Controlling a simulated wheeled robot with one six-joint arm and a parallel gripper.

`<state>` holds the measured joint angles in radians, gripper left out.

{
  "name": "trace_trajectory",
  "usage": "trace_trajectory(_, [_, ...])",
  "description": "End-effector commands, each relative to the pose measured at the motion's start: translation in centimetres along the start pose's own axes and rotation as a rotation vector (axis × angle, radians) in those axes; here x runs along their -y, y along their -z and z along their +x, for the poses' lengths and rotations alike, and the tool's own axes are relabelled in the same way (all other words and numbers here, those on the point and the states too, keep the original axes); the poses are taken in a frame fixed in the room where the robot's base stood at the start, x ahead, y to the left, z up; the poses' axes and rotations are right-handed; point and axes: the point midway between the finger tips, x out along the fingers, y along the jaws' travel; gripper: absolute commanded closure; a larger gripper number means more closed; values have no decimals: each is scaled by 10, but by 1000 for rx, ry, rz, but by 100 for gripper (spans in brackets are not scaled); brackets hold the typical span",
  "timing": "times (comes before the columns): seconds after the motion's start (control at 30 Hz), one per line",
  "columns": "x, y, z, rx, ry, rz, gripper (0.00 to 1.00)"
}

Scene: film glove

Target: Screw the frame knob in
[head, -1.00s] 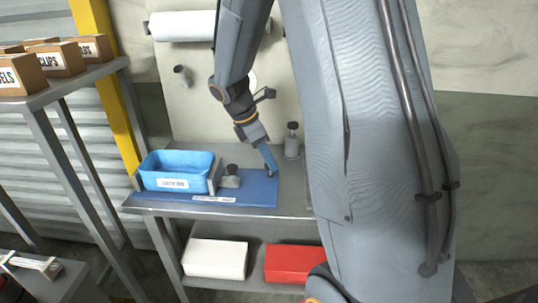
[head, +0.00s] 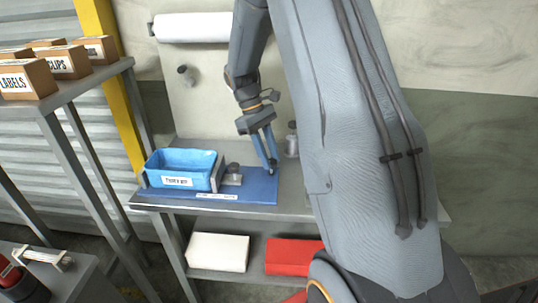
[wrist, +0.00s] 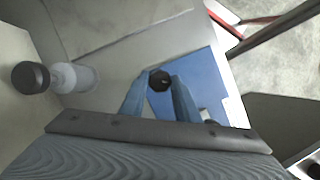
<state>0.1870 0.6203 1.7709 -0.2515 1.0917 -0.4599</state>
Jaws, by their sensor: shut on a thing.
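A small dark knob (wrist: 159,80) sits between my fingertips in the wrist view, over the blue mat. My gripper (head: 271,170) is shut on it, pointing down at the right part of the blue mat (head: 262,190); in the wrist view the gripper (wrist: 158,88) shows both fingers. In the head view the knob is mostly hidden by the fingertips, and I cannot tell whether it touches the mat. A grey metal piece with a dark round top (head: 232,168) stands on the mat to the left, beside an upright grey plate (head: 217,172).
A blue labelled bin (head: 178,181) stands on the mat's left. A bottle with a dark cap (head: 291,140) stands behind and right of my gripper. White (head: 218,253) and red boxes (head: 292,256) lie on the shelf below. Labelled cartons (head: 28,80) stand on the left rack.

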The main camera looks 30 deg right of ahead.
Motion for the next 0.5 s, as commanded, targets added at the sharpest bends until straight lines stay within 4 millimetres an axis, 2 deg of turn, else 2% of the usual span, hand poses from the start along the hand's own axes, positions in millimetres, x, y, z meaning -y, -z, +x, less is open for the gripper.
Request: trace_trajectory(0.5, [-6,0,-3,-9,185,454,94])
